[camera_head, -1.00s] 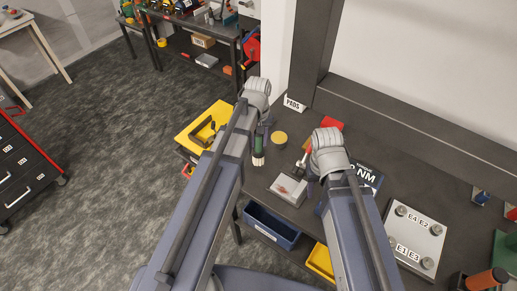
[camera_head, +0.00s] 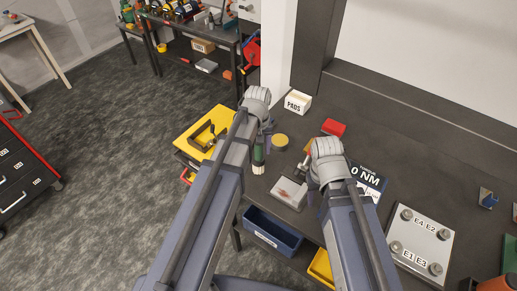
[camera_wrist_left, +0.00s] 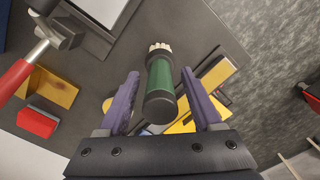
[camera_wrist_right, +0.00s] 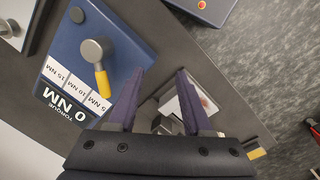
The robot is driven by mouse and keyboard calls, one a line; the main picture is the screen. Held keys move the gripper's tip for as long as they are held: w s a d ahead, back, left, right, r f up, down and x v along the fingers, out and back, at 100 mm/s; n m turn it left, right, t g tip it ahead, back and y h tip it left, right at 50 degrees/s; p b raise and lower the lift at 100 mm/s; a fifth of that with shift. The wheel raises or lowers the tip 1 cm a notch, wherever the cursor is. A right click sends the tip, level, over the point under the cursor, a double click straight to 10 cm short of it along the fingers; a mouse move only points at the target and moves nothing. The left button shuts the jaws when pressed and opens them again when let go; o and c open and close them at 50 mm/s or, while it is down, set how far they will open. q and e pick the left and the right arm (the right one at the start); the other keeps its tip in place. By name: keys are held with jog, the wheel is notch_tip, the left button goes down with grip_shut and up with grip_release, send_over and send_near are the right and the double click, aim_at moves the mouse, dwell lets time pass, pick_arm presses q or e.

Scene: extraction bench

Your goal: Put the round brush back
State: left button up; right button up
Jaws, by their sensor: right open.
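A green cylinder with a black end and pale bristle-like tip, seemingly the round brush (camera_wrist_left: 160,80), is between the fingers of my left gripper (camera_wrist_left: 160,73). The gripper is open, with a gap on both sides of the green body. In the head view the brush (camera_head: 258,158) shows upright, pale end down, just beyond my left wrist, near the bench's left edge. My right gripper (camera_wrist_right: 157,75) is open and empty above the bench, beside the blue torque tester (camera_wrist_right: 118,40). Its fingertips are hidden in the head view. I cannot tell where the brush's holder is.
A grey box (camera_head: 288,193) with a reddish item lies between the arms. A yellow round tin (camera_head: 280,140), red block (camera_head: 333,127) and PADS box (camera_head: 297,102) stand farther back. A plate with knobs (camera_head: 420,240) is right. A blue bin (camera_head: 272,232) hangs below the front edge.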

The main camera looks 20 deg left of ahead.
pick_arm(q)
jog(key=shift+r, duration=0.1)
notch_tip(320, 180, up, 12)
jog(key=p, duration=1.2)
jog(key=shift+w+r, duration=0.1)
jog(key=s+d+m+y, duration=0.1)
jog(key=s+d+m, duration=0.7)
jog(key=s, duration=0.6)
jog(key=shift+s+d+m, duration=0.25)
jog(key=shift+d+m, duration=0.05)
jog(key=shift+d, duration=0.9)
